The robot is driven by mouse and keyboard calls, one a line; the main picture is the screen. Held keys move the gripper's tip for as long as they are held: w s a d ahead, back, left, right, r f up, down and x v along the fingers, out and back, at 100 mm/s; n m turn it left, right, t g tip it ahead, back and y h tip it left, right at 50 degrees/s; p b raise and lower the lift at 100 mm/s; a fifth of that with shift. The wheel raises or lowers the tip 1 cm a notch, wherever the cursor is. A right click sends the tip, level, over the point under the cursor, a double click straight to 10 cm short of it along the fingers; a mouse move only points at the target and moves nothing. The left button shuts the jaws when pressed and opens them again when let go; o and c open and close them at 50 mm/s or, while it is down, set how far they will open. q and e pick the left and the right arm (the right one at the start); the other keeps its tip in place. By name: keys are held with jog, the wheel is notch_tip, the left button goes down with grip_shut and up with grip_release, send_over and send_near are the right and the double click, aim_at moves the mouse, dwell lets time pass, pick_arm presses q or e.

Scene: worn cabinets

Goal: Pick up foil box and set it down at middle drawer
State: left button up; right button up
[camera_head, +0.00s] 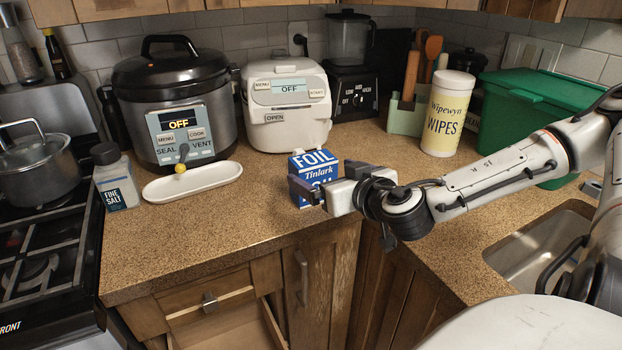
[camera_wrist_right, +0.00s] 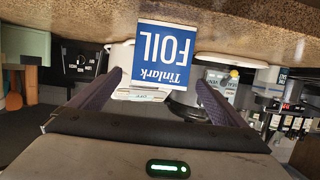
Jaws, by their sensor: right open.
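The foil box (camera_head: 318,160) is blue and white and stands upright on the counter near its front edge. My right gripper (camera_head: 312,188) is open at the box, with one finger in front of its lower part in the head view. In the right wrist view the box (camera_wrist_right: 165,55) appears upside down, in the gap between the two open fingers (camera_wrist_right: 158,85). I cannot tell whether they touch it. An open wooden drawer (camera_head: 235,335) shows below a drawer front with a metal handle (camera_head: 209,300); its lower part is cut off. My left gripper is not in view.
A white oval dish (camera_head: 193,186), a salt container (camera_head: 115,178), a pressure cooker (camera_head: 172,90) and a white cooker (camera_head: 287,105) stand left of and behind the box. The wipes tub (camera_head: 446,115) and green bin (camera_head: 525,105) stand right. A sink (camera_head: 540,245) lies at right.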

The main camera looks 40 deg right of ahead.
aim_at(320, 173)
jog(key=shift+w+d+f, duration=0.15)
jog(key=shift+w+f, duration=0.05)
jog(key=shift+w, duration=0.3)
jog(key=shift+w+d+f+b, duration=0.2)
jog(key=shift+w+f+b, duration=0.2)
jog(key=shift+w+b, duration=0.1)
jog(key=shift+f+b+x, duration=0.2)
jog(key=shift+b+x, duration=0.8)
jog(key=shift+b, duration=0.1)
jog(key=shift+w+d+b, duration=0.2)
jog(key=shift+d+b, duration=0.05)
jog(key=shift+b, duration=0.15)
jog(key=shift+w+b, duration=0.5)
jog(key=shift+b, duration=0.05)
jog(key=shift+w, duration=0.2)
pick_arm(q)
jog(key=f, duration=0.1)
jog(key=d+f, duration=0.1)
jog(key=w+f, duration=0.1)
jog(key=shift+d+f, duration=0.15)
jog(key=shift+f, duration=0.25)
pick_arm(e)
jog(key=shift+r, duration=0.1)
